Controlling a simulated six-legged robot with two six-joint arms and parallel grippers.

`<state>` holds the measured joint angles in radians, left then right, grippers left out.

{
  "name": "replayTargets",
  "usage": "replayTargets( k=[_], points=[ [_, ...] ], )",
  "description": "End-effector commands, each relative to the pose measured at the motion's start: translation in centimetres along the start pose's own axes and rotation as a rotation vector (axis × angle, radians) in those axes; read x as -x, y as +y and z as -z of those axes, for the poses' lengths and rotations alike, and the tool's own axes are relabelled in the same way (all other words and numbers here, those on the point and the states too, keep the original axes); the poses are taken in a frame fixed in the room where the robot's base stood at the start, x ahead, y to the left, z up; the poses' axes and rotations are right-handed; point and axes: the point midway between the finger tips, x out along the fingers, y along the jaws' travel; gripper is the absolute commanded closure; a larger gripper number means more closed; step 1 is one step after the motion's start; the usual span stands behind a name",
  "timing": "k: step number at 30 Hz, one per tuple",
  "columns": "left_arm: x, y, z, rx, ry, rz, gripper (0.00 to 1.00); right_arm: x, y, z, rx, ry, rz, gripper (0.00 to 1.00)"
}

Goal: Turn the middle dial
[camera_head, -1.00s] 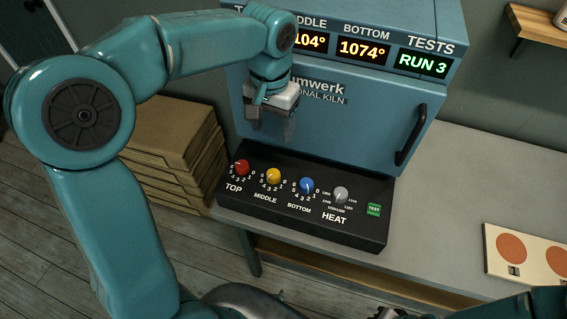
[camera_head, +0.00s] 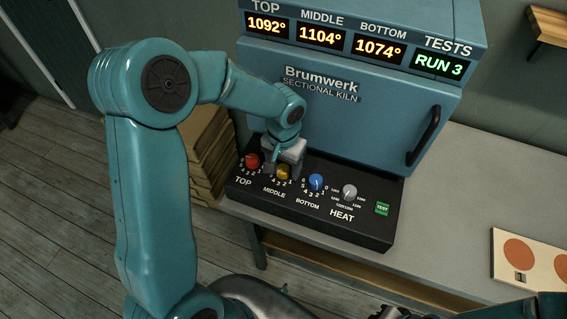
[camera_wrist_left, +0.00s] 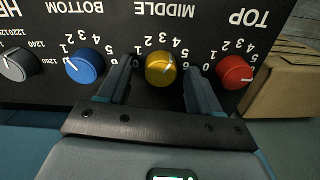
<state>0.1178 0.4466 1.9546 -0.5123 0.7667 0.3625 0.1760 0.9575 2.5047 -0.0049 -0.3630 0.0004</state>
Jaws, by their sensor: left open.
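The yellow middle dial (camera_head: 283,172) is on the black control panel (camera_head: 318,224), between the red top dial (camera_head: 252,161) and the blue bottom dial (camera_head: 316,182). In the left wrist view the yellow dial (camera_wrist_left: 160,69) shows between the two open fingers of my left gripper (camera_wrist_left: 160,80), which hold nothing. Its pointer mark aims up and to the right in that view. In the head view my left gripper (camera_head: 284,166) is low over the panel at the yellow dial, hiding part of it. I cannot tell whether the fingers touch it. My right gripper does not show clearly.
The red (camera_wrist_left: 235,72) and blue (camera_wrist_left: 85,66) dials stand close outside the fingers. A grey heat dial (camera_head: 349,192) and a green test button (camera_head: 382,208) are farther right. The blue kiln (camera_head: 350,100) rises behind, with displays reading 1092°, 1104°, 1074° and RUN 3.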

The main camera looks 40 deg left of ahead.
Motion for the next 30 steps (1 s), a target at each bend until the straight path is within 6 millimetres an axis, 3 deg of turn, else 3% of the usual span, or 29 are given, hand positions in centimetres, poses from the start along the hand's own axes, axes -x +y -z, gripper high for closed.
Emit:
replayTargets(
  k=[6, 12, 17, 24, 30],
  points=[
    [0.0, 0.0, 0.0, 0.001, 0.001, 0.000, 0.36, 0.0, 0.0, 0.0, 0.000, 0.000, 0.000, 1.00],
    [0.0, 0.0, 0.0, 0.001, 0.001, 0.000, 0.92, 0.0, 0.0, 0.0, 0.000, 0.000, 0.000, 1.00],
    [-0.3, 0.0, 0.1, 0.027, 0.003, 0.000, 0.91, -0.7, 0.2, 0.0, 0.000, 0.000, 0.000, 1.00],
    [-0.7, -0.1, 0.2, 0.325, 0.008, -0.001, 0.91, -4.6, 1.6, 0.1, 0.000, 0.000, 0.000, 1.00],
    [-0.2, -0.1, 0.1, 0.491, 0.005, -0.001, 0.91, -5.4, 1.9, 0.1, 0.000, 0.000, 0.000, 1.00]
  ],
)
